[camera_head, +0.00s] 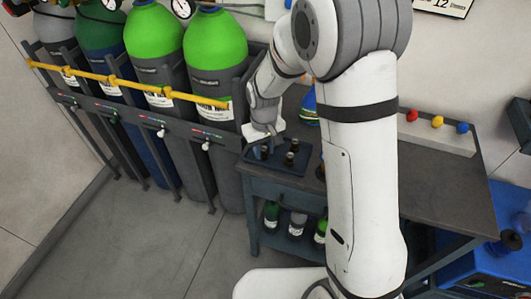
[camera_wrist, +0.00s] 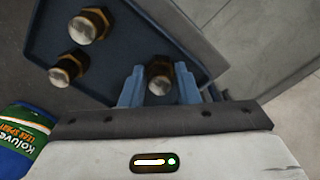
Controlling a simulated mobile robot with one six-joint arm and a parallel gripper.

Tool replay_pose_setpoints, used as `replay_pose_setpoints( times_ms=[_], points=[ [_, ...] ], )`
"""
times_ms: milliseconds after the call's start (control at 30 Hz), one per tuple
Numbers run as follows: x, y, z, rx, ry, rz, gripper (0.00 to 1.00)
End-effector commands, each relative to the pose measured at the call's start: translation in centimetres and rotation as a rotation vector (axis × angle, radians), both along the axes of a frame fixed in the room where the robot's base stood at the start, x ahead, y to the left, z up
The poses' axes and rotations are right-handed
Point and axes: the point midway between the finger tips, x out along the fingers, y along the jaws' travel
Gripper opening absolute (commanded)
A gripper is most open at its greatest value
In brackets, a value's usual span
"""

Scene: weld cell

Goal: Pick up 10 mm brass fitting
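Several brass fittings with silvery ends stand upright on a dark blue tray (camera_wrist: 112,78). In the wrist view one fitting (camera_wrist: 159,78) is between the two blue fingers of my gripper (camera_wrist: 160,80), one finger on each side. I cannot tell whether the fingers touch it. Two other fittings, one at the top (camera_wrist: 88,25) and one lower left (camera_wrist: 68,69), stand apart from the fingers. No size marking is readable, so I cannot tell which is 10 mm. In the head view my gripper (camera_head: 262,133) is low over the tray's back left part.
The tray lies on the left end of a dark workbench (camera_head: 440,190). A green and blue can (camera_wrist: 22,140) stands close beside my gripper. Gas cylinders (camera_head: 215,50) behind a yellow bar (camera_head: 130,84) stand left of the bench. Red, yellow and blue knobs (camera_head: 437,121) are at the back.

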Motion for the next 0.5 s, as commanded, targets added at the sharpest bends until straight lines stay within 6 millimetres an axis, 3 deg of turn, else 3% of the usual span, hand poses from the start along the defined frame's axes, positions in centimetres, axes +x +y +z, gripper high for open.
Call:
replay_pose_setpoints(
  times_ms=[300,500],
  points=[
    [0.02,-0.04,0.04,0.000,0.000,-0.001,0.01],
    [0.04,-0.04,0.28,0.000,-0.001,-0.001,0.00]
  ],
)
